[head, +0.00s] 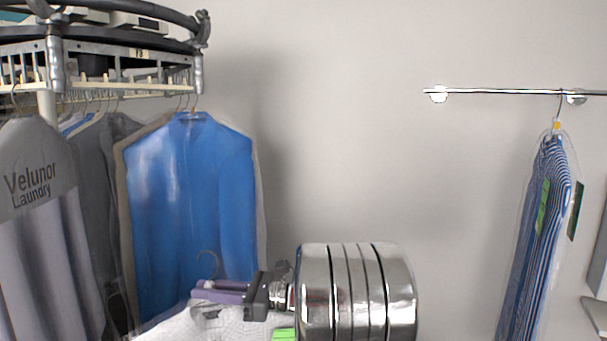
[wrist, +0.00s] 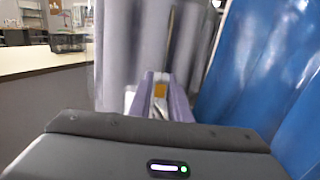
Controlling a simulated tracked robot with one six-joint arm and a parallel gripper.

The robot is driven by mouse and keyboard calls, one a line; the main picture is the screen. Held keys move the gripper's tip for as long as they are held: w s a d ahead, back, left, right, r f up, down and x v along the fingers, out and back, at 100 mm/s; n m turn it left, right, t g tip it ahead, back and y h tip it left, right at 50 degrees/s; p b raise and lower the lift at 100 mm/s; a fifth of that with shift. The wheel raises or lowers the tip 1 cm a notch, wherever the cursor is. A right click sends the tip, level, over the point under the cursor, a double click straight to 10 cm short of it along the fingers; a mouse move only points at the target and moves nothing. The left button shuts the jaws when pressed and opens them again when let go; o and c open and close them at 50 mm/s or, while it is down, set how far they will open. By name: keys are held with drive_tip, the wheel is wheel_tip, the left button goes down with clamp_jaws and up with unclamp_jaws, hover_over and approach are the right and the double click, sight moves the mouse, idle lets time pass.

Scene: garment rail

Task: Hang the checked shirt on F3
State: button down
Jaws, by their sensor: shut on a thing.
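My gripper (head: 218,291) has purple fingers and is shut on the hanger of a pale checked shirt, below the carousel in the head view. The hanger's hook (head: 207,262) rises above the fingers. Only the top of the checked shirt (head: 225,323) shows at the bottom edge, with a green tag (head: 283,335). In the wrist view the fingers (wrist: 160,95) close around a small orange piece. A small label on the carousel (head: 139,54) appears to read F3, but is tiny. The slotted rail (head: 130,88) runs below it.
A blue shirt (head: 190,210) hangs at the carousel's right end, with grey garments and a Velunor Laundry cover (head: 35,185) to its left. A striped shirt (head: 540,240) hangs from a wall rail (head: 500,91). The wall between is clear. A counter (wrist: 40,61) shows in the wrist view.

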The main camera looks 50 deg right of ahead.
drive_tip(key=s+d+r+m+t+h, duration=0.1)
drive_tip(key=s+d+r, duration=0.15)
drive_tip(key=r, duration=0.25)
drive_tip(key=s+d+r+h, duration=0.1)
drive_tip(key=d+r, duration=0.2)
drive_tip(key=r, duration=0.2)
drive_tip(key=s+r+m+h, duration=0.1)
drive_tip(key=s+r+h, duration=0.1)
drive_tip(key=s+r, duration=0.3)
drive_tip(key=s+d+r+m+t+h, duration=0.1)
drive_tip(key=s+r, duration=0.5)
drive_tip(key=r, duration=0.8)
drive_tip(key=s+d+r+m+t+h, duration=0.1)
drive_tip(key=s+r+m+h, duration=0.1)
drive_tip(key=s+r, duration=0.4)
wheel_tip(320, 180, up, 4)
drive_tip(key=shift+s+h, duration=0.25)
drive_tip(key=shift+h, duration=0.15)
drive_tip(key=shift+w, duration=0.1)
